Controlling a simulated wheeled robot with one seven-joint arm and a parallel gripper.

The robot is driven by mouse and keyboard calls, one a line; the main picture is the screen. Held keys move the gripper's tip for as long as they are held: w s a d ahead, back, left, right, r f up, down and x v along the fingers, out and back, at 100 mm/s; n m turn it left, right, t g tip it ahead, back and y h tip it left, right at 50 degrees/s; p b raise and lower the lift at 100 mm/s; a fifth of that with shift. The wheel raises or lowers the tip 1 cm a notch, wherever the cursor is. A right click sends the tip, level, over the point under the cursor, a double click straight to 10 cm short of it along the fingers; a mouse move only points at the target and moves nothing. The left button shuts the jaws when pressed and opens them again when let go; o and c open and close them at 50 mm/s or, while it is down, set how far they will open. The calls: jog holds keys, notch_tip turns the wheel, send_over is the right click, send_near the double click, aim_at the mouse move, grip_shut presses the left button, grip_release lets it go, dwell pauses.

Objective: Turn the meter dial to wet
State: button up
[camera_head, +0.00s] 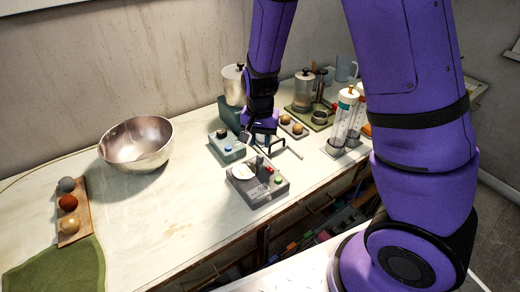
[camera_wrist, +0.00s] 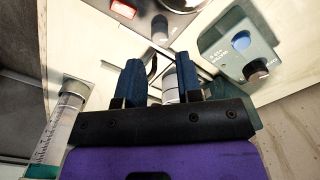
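The grey meter box (camera_head: 262,192) stands near the table's front edge, with a white round face, a dark upright knob (camera_head: 259,163), a red button and a green button. Part of the meter (camera_wrist: 95,5) shows at the top of the wrist view, with its dark knob (camera_wrist: 160,28) beyond my fingertips. The dial's setting is too small to read. My gripper (camera_wrist: 160,72) points down behind the meter, its two blue fingers apart. A grey-white cylinder (camera_wrist: 170,86) shows between the fingers, with gaps beside it. My gripper (camera_head: 264,142) is apart from the meter knob.
A blue-green box (camera_head: 227,148) with a blue button and black knob stands left of my gripper; it also shows in the wrist view (camera_wrist: 235,50). Syringe-like cylinders (camera_head: 344,125) stand right. A metal bowl (camera_head: 137,145) sits left.

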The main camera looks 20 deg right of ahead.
jog(key=shift+r, duration=2.45)
notch_tip(320, 180, up, 16)
jog(key=n+t+y, duration=0.1)
jog(key=n+t, duration=0.1)
jog(key=n, duration=0.1)
send_over(260, 156)
jog(key=s+d, duration=0.4)
jog(key=s, duration=0.4)
jog(key=s+d+r+n+t, duration=0.1)
jog(key=s+r, duration=0.3)
jog(key=s, duration=0.3)
jog(key=s+d+r+n+t+h, duration=0.1)
jog(key=s+d+r+n+t, duration=0.1)
jog(key=s+r, duration=0.2)
jog(key=s, duration=0.3)
jog(key=shift+r+n, duration=0.15)
jog(key=shift+n, duration=0.15)
